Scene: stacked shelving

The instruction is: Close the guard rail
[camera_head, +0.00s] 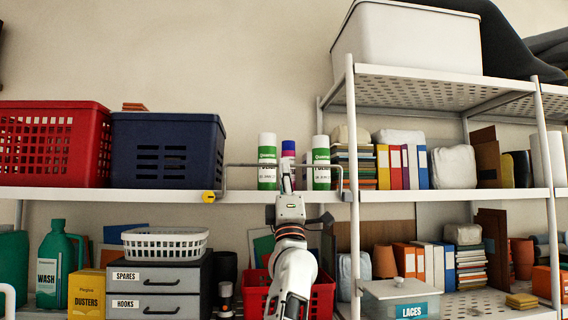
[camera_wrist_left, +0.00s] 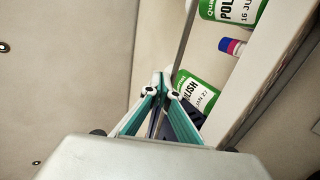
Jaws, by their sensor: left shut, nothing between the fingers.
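The guard rail (camera_head: 240,165) is a thin grey wire frame at the front edge of the middle shelf, around the bottles. A yellow knob (camera_head: 208,197) sits on the shelf edge by its left end. My left gripper (camera_head: 286,172) is shut and empty, with its tips up at the rail's top bar, in front of the bottles. In the left wrist view the closed fingertips (camera_wrist_left: 162,82) are by the thin grey bar (camera_wrist_left: 183,42); I cannot tell whether they touch it. My right gripper is in neither view.
Two white and green polish bottles (camera_head: 267,150) and a purple one with a blue cap (camera_head: 288,149) stand behind the rail. A navy crate (camera_head: 167,122) is to the left. A shelf post (camera_head: 352,220) is close on the right. A red basket (camera_head: 322,300) is below, behind my arm.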

